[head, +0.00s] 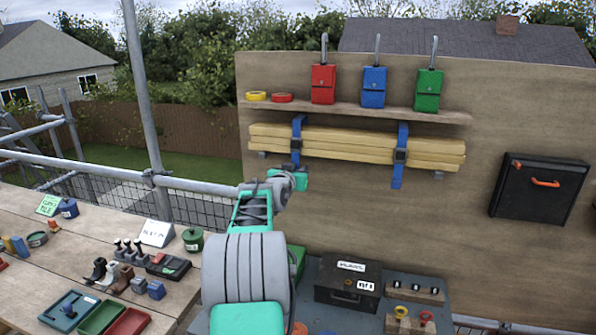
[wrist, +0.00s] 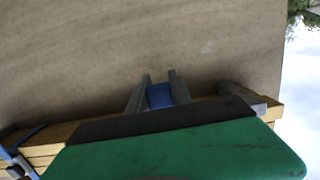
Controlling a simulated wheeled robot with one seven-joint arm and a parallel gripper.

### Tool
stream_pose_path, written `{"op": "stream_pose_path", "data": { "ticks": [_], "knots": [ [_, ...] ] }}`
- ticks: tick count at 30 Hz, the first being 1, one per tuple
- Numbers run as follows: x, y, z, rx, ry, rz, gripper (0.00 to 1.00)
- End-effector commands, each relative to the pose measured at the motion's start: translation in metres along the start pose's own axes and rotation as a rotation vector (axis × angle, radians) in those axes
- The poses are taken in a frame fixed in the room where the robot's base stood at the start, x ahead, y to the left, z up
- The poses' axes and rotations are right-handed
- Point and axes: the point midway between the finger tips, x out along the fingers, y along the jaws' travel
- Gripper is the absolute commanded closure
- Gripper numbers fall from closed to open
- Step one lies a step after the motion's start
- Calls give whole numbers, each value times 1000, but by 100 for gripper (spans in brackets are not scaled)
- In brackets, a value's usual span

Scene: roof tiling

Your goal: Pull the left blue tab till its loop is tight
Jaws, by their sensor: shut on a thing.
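Two blue straps loop around a bundle of long yellow timber battens (head: 350,148) on the upright board. The left strap (head: 297,140) has a dark buckle, and my arm hides its lower end. The right strap (head: 401,142) has a blue tab (head: 397,177) hanging free below the battens. My gripper (head: 298,174) is just below the left strap. In the wrist view my gripper (wrist: 158,88) is shut on the left blue tab (wrist: 159,96), which shows between the two grey fingers. How tight the left loop is cannot be told.
A shelf (head: 360,111) above the battens holds red, blue and green padlocks. A black box (head: 540,187) with an orange handle is at right. A black case (head: 347,284) stands on the bench below. A wooden table at left carries several small items.

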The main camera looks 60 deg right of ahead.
Motion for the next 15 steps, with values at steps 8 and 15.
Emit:
{"op": "stream_pose_path", "data": {
  "ticks": [8,15],
  "knots": [
    [0,0,0,0,0,0,100],
    [2,0,10,0,-1,0,100]
  ]
}}
